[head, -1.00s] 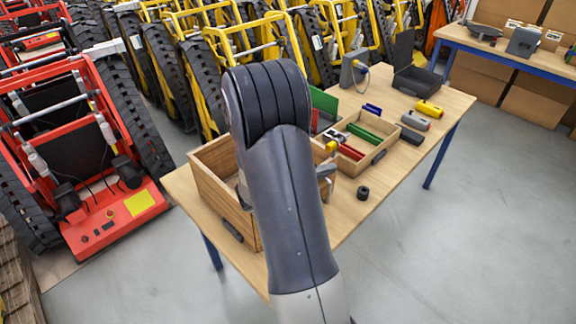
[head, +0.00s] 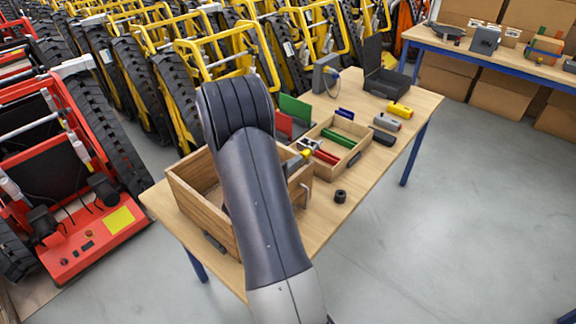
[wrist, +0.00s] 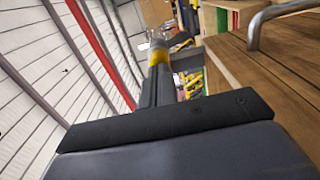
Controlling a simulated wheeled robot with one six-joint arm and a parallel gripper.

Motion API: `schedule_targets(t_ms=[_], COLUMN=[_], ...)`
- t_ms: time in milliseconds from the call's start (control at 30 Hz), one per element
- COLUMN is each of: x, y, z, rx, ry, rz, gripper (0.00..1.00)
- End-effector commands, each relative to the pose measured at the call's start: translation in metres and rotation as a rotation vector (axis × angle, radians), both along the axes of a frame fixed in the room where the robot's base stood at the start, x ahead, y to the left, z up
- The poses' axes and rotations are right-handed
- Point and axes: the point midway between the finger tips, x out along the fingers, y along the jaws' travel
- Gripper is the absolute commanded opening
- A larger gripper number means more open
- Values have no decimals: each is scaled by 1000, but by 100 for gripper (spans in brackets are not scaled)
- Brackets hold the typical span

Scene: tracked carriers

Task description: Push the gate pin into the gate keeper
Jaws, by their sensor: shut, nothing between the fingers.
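My gripper (wrist: 163,72) shows in the wrist view as two dark fingers with yellow bands, shut together with nothing between them. In the head view my arm hides most of it, and its yellow-banded tip (head: 306,153) shows just beyond the right side of an open wooden crate (head: 205,205). A bent metal bar (head: 303,194) stands at the crate's right corner. It also shows close up in the wrist view (wrist: 262,22), above wood, to the right of my fingers and apart from them. I cannot tell which part is the gate pin or the gate keeper.
A wooden tray (head: 352,163) with red and green rods sits behind the crate. Red and green panels stand behind. Tracked carriers crowd the left. Open floor (head: 440,240) lies to the right.

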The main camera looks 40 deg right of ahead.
Motion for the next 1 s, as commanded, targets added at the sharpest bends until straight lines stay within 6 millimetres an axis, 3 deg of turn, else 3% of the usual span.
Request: schedule_targets(t_ms=[1000], x=[1], y=[-12], z=[0], rx=[-1], ry=[-2], rz=[-1], gripper=[0])
